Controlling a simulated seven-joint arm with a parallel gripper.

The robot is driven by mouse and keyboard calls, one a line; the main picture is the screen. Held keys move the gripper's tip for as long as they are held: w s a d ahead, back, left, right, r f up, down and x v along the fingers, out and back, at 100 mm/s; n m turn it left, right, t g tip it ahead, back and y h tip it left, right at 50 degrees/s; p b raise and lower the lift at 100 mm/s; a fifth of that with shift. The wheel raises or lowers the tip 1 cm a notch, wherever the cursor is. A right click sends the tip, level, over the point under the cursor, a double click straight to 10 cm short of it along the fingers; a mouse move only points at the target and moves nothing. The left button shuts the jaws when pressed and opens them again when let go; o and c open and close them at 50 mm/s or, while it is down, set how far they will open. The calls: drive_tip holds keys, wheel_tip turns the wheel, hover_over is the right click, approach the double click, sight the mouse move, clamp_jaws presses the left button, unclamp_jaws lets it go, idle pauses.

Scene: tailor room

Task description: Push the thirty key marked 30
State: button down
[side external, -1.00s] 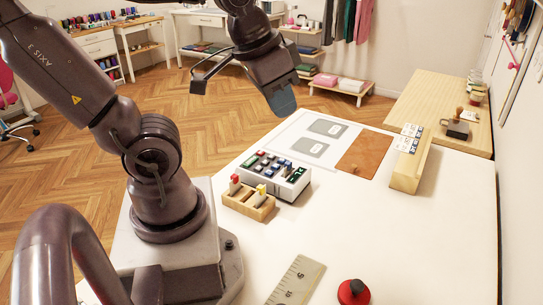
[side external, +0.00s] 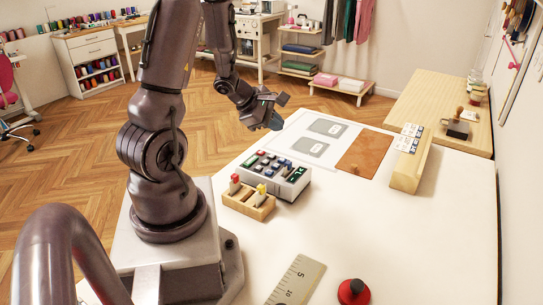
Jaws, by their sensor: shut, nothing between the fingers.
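A small keypad device (side external: 294,184) with a white front stands on the white table (side external: 400,235). Its top carries several dark, blue, green and red keys (side external: 275,165). The marks on the keys are too small to read, so I cannot tell which one is marked 30. My gripper (side external: 275,124) is shut and empty. It is in the air behind the keypad in the picture, near the table's far left edge, and apart from the keys.
A wooden block (side external: 248,200) with red and yellow pegs stands just in front of the keypad. A brown board (side external: 364,152) and grey pads (side external: 327,128) lie behind. A wooden rack (side external: 408,172) stands right. A ruler (side external: 296,281) and red knob (side external: 353,291) lie at the front.

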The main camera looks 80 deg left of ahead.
sight(272, 157)
drive_tip(key=a+n, duration=0.1)
drive_tip(key=a+y, duration=0.1)
drive_tip(key=a+n+y, duration=0.1)
drive_tip(key=shift+s+a+r+n, duration=0.1)
drive_tip(key=shift+a+r+n, duration=0.1)
drive_tip(key=shift+r+n, duration=0.1)
drive_tip(key=shift+f, duration=4.45)
drive_tip(key=shift+f, duration=0.1)
drive_tip(key=shift+f, duration=0.3)
drive_tip(key=shift+f, duration=0.4)
drive_tip(key=shift+r, duration=0.8)
